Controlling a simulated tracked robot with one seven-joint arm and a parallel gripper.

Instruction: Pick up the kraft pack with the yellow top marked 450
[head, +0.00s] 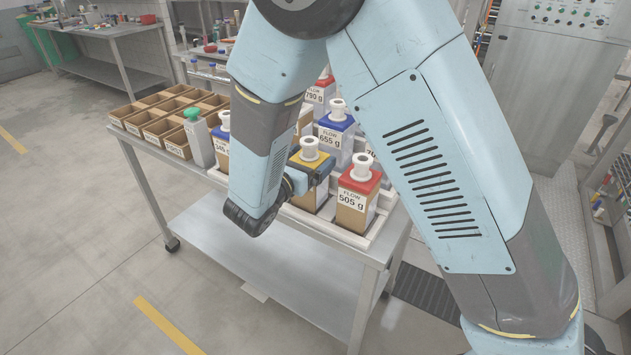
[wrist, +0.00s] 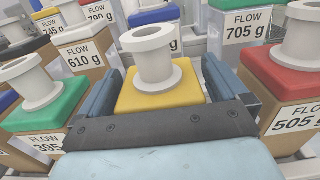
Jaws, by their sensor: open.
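The yellow-topped kraft pack (head: 311,197) stands upright in the tray on the steel table, with a white spout on its top. Its yellow top also shows in the wrist view (wrist: 190,80), between my two fingers. Its front label is hidden, so I cannot read 450 on it. My gripper (head: 308,180) is open, with one finger on the left and one on the right of this pack. Gripper (wrist: 162,92) and pack are close, but I cannot tell if they touch.
A red-topped kraft pack marked 505 g (head: 354,197) stands close on the right. A blue-topped pack marked 655 g (head: 335,137) is behind. Cardboard bins (head: 163,133) fill the table's left end.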

